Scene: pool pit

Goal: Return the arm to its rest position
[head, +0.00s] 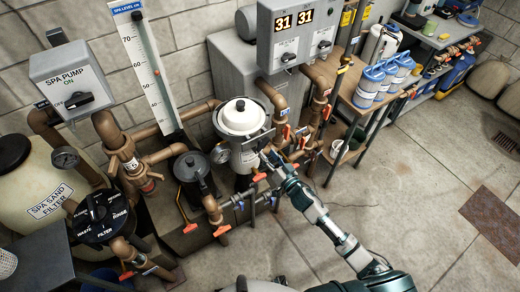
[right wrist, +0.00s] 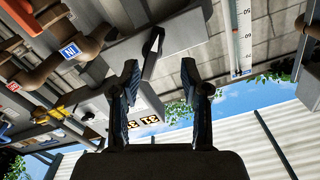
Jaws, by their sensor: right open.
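My right arm (head: 318,212) reaches from the bottom right of the head view up to the pipework. Its gripper (head: 270,158) is beside the right side of a white-lidded canister (head: 241,118), below the grey display box. Whether it touches the canister or pipes cannot be told from the head view. In the right wrist view the two dark fingers (right wrist: 160,78) stand apart with nothing held between them. A grey part with a dark handle (right wrist: 152,52) shows beyond the fingertips. My left gripper is in neither view.
Brown pipes (head: 276,98) with orange-handled valves crowd around the gripper. The display box (head: 297,32) reads 31 and 31. A shelf with blue-lidded tubs (head: 370,82) stands at the right. The concrete floor (head: 420,190) right of my arm is mostly clear.

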